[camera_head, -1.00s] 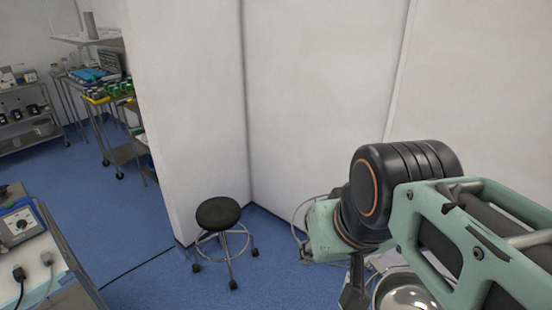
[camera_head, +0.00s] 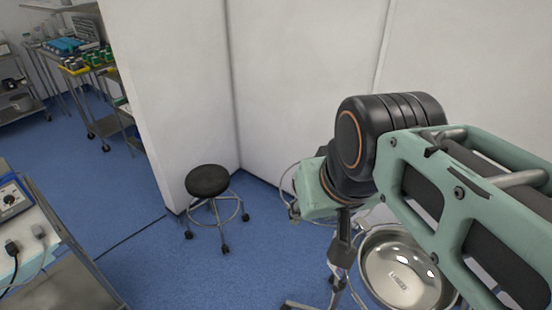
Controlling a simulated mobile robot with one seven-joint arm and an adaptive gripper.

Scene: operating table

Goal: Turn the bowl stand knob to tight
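A shiny steel bowl (camera_head: 393,268) sits in its stand at the lower right, partly hidden behind my arm. Part of a stand leg (camera_head: 296,305) shows at the bottom edge. I cannot make out the stand's knob; my arm or gripper may cover it. My gripper (camera_head: 339,268) hangs below the green wrist, dark and seen from behind, just left of the bowl. I cannot tell whether its fingers are open or touching anything.
A black-topped wheeled stool (camera_head: 208,181) stands left of the bowl. White walls (camera_head: 300,80) close off the back. A cart with a device (camera_head: 12,198) is at the lower left, and loaded shelves (camera_head: 85,62) are at the upper left. Blue floor (camera_head: 180,270) between is clear.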

